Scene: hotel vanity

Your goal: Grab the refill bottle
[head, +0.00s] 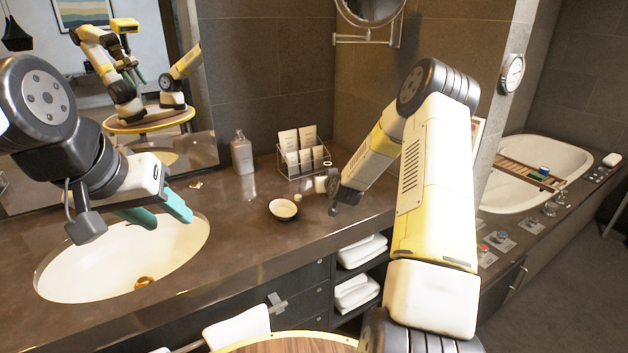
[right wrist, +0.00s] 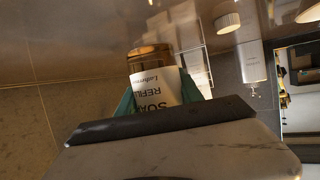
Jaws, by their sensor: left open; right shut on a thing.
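The refill bottle (right wrist: 150,92) is amber with a white label reading "SOAP REFILL" in the right wrist view. My right gripper (right wrist: 158,92) is shut on it, with a green finger on either side. In the head view my right arm reaches over the counter to the right of the wire rack, and the arm hides the held bottle and the fingers. My left gripper (head: 160,216) is open and empty above the sink basin, its green fingers pointing right.
A clear dispenser bottle (head: 242,154) stands by the mirror. A wire rack (head: 303,167) holds packets at the back. A small white dish (head: 283,209) and a white cup (head: 320,184) are on the counter (head: 240,235). The sink basin (head: 75,280) is at left.

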